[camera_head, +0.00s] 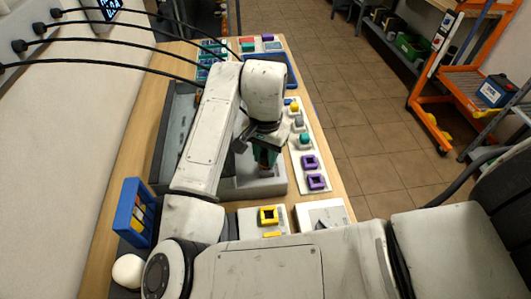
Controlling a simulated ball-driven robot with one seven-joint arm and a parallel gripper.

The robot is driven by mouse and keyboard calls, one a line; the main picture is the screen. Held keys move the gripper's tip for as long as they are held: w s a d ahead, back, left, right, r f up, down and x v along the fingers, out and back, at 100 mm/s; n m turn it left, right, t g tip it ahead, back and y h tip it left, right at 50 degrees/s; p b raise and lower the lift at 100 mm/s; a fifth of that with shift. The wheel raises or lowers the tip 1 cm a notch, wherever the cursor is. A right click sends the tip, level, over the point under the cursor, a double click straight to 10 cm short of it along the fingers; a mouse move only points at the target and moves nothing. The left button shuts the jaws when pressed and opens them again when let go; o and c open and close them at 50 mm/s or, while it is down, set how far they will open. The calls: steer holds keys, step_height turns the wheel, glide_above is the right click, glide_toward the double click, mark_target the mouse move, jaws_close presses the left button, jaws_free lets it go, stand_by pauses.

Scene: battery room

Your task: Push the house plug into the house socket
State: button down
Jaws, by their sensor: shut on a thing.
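My gripper (265,160) points down over the grey block (245,181) at the near end of the open grey tray. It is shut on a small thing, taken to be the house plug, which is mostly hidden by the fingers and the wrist. Dark green and reddish-brown parts show at the fingertips, too small to tell apart. The house socket cannot be made out; whether the held thing touches or sits in anything below cannot be told.
A panel (295,152) with yellow, grey and teal knobs and two purple square frames (310,161) lies on the right of the bench. A yellow square frame (268,215) is nearer. A blue rack (135,212) stands left. Black cables (110,39) hang behind.

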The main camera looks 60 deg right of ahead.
mark_target(266, 154)
steer(key=shift+f+b, duration=0.3)
steer(key=shift+f, duration=0.3)
stand_by(0.7)
steer(key=c, duration=1.1)
jaws_free()
step_height(266, 154, up, 8)
steer(key=p, duration=0.7)
steer(key=shift+r, duration=1.55)
